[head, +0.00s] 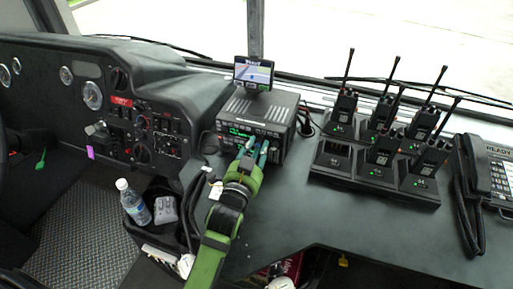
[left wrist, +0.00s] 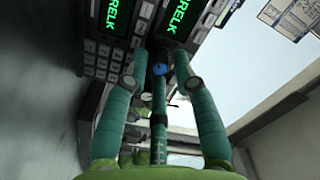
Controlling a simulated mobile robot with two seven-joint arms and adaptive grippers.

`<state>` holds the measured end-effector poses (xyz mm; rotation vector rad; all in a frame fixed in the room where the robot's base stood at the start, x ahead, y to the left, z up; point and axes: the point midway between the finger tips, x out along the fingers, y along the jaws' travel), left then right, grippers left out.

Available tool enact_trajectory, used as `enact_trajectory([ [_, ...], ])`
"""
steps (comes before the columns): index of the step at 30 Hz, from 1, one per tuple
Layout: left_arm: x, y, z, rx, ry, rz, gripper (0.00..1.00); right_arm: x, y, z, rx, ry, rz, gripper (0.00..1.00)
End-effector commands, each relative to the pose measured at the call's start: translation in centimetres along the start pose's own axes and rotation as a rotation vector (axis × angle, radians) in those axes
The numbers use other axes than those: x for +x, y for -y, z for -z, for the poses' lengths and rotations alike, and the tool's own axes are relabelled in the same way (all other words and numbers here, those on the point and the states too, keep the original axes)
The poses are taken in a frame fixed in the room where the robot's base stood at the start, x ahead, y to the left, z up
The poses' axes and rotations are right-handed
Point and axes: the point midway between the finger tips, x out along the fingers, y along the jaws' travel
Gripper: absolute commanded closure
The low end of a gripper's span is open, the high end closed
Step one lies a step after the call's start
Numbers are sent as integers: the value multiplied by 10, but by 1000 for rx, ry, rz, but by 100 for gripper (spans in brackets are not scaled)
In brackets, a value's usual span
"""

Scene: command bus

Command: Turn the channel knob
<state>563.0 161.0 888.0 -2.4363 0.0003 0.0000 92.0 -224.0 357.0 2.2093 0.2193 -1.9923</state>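The radio (head: 262,112) is a dark box with green lit displays on the dashboard, in the middle of the head view. My green left gripper (head: 258,152) is at its front face, with teal fingers pointing at it. The radio front (left wrist: 113,45) shows green text and buttons there. The fingers hide part of the front in the head view. My right gripper is not in view.
A charger rack (head: 375,186) with several handheld radios and a phone (head: 493,172) are to the right. A gauge panel (head: 145,130) is left. A water bottle (head: 134,203) stands in a bin below. Cables hang left of the gripper.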

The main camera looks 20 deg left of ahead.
Motion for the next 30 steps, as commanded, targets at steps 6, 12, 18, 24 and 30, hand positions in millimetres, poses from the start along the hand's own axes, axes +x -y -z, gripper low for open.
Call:
enact_trajectory([
  [6, 1, 0, 0, -1, 0, 0, 72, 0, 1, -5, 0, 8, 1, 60],
  [12, 1, 0, 0, -1, 0, 0, 100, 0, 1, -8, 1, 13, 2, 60],
  [18, 1, 2, 2, -61, 2, -2, 100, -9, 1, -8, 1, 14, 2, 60],
  [24, 1, 0, 0, -133, 4, -3, 100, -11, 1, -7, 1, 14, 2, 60],
  [30, 1, 0, 0, -131, 4, -3, 72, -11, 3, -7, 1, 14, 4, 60],
])
